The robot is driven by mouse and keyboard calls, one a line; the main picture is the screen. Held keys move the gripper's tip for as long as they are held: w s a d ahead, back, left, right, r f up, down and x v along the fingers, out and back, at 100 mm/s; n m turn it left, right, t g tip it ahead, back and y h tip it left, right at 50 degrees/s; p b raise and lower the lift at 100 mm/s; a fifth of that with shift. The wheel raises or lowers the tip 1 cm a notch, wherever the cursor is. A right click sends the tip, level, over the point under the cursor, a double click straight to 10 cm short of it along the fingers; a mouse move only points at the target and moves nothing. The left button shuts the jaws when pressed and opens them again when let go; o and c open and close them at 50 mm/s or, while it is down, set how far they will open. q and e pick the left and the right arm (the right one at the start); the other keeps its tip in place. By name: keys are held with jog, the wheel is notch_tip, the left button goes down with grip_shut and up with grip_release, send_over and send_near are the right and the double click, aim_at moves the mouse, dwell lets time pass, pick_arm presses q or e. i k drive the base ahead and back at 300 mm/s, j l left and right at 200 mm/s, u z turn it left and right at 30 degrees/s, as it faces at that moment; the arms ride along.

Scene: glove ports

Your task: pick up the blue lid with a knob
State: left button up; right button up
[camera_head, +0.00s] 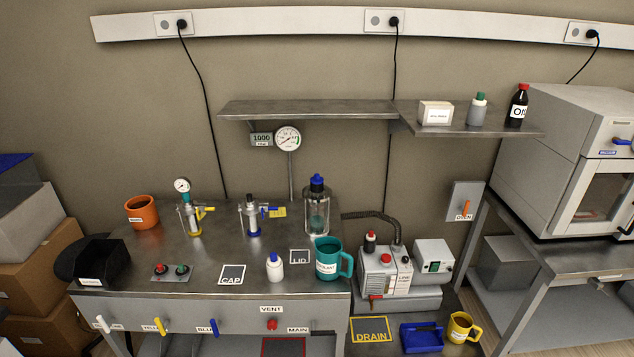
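A blue knob-like top (317,181) sits on the dark upper part of a clear glass jar (317,211) at the back right of the steel bench. It looks like the blue lid, though its exact shape is too small to tell. The jar stands upright and holds something teal low inside. A flat mark reading LID (299,257) lies on the bench in front of the jar, with nothing on it. A small white bottle (275,268) with a blue cap stands left of that mark. Neither of my grippers is in view.
A teal mug (328,262) stands close in front of the jar. Two valve fittings (191,217) (251,217), an orange cup (141,211) and a black bin (104,264) are to the left. A steel shelf (310,109) hangs above. A pump (385,270) stands at right.

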aim_at(316, 180)
jog(key=u, duration=0.6)
jog(key=l+u, duration=0.25)
jog(key=u, duration=0.15)
jog(key=i+l+u, duration=0.1)
jog(key=l+u, duration=0.45)
jog(key=u, duration=0.2)
jog(key=k+l+u, duration=0.15)
jog(key=l, duration=0.2)
jog(key=l+u, duration=0.15)
jog(key=l, duration=0.2)
jog(key=k+l+u, duration=0.15)
jog(key=l, duration=0.2)
